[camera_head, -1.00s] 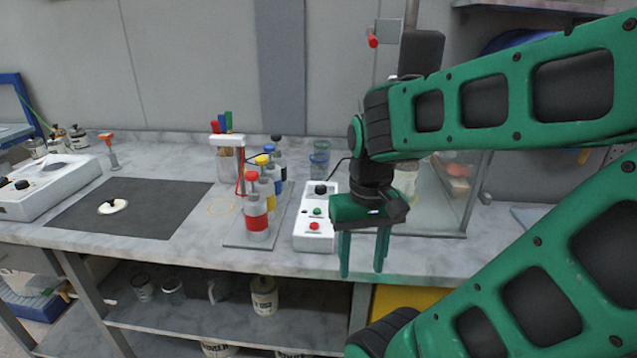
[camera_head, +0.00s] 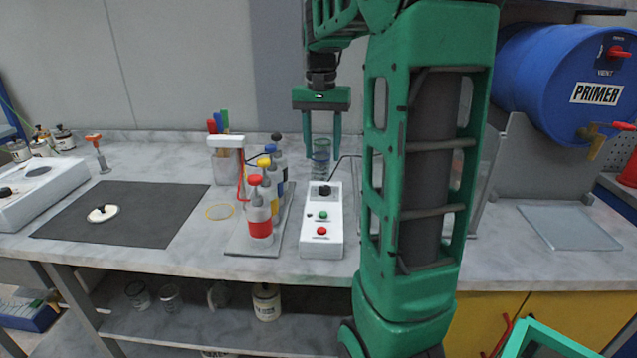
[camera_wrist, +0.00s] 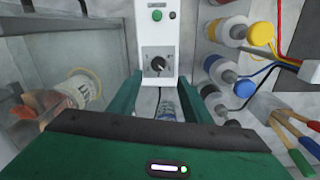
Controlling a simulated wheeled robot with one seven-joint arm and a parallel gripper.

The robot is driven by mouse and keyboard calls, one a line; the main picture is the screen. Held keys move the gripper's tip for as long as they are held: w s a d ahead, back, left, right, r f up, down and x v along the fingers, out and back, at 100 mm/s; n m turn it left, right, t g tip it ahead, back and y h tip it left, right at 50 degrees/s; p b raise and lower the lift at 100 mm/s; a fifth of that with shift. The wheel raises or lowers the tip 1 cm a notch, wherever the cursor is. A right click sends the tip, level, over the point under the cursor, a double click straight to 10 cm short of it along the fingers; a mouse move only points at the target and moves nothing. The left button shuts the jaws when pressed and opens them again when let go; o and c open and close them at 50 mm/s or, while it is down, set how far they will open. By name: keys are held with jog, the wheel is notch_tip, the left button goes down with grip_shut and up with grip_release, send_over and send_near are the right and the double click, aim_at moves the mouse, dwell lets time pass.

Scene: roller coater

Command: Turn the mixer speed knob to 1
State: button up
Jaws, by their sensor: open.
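A black round knob (camera_head: 324,191) sits at the far end of a white control box (camera_head: 306,241), which also has a green and a red button. In the wrist view the knob (camera_wrist: 158,64) is on a grey plate, near the picture's middle; its scale and setting are too small to read. My gripper (camera_head: 322,151) is open and empty, pointing down above the far end of the box, apart from the knob. In the wrist view the green fingers (camera_wrist: 162,92) stand apart, with the knob just beyond them.
Bottles with coloured caps (camera_head: 258,219) and wires stand close left of the box. A glass (camera_head: 320,157) stands behind it. Another white device (camera_head: 40,190) with a dark knob is at the far left. A dark mat (camera_head: 140,215) is mostly bare. My arm hides the bench right of the box.

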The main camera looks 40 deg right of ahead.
aim_at(324, 187)
jog(key=f, duration=1)
jog(key=shift+s+d, duration=0.2)
jog(key=shift+s, duration=0.05)
jog(key=c, duration=1.1)
jog(key=shift+o, duration=0.2)
jog(key=shift+n, duration=1.3)
jog(key=o, duration=1.1)
jog(key=shift+c, duration=0.2)
jog(key=shift+r, duration=0.1)
